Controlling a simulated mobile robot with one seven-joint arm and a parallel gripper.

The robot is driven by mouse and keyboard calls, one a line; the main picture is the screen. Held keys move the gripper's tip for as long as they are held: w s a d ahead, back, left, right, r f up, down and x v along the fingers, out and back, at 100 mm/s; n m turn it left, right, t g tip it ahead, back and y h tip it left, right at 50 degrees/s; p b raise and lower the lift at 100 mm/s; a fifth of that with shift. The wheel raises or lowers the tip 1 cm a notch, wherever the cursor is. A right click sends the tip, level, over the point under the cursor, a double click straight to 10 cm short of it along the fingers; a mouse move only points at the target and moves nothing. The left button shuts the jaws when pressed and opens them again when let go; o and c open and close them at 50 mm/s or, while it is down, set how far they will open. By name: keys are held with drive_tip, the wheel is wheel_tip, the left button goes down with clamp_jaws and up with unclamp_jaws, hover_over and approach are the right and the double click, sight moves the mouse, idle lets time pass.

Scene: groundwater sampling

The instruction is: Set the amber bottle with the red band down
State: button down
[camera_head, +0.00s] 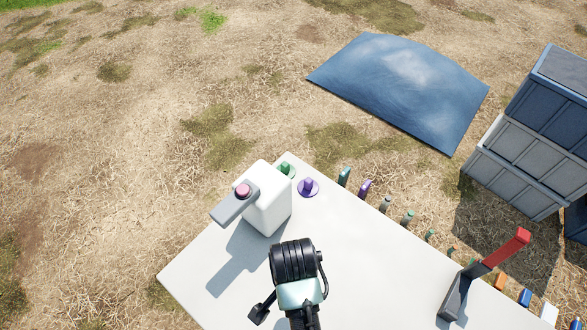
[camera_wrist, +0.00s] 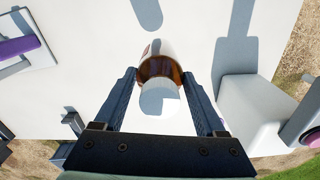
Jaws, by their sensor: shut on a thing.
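My gripper (camera_wrist: 158,76) is shut on an amber bottle (camera_wrist: 160,68) in the wrist view, one finger on each side of it. The bottle has a white cap (camera_wrist: 160,103) facing the camera and a pale label on its far part. A small reddish mark shows at the label's left edge; a full red band is not visible. The bottle is over the white table (camera_wrist: 95,50), and its base is hidden, so I cannot tell whether it touches. In the head view my arm hides the bottle; the white table (camera_head: 350,270) shows around it.
A red-handled tool (camera_head: 500,250) is at right.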

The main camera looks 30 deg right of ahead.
wheel_tip(320, 180, down, 10)
drive_tip(key=shift+r, duration=0.25)
drive_tip(key=shift+f, duration=0.15)
unclamp_jaws()
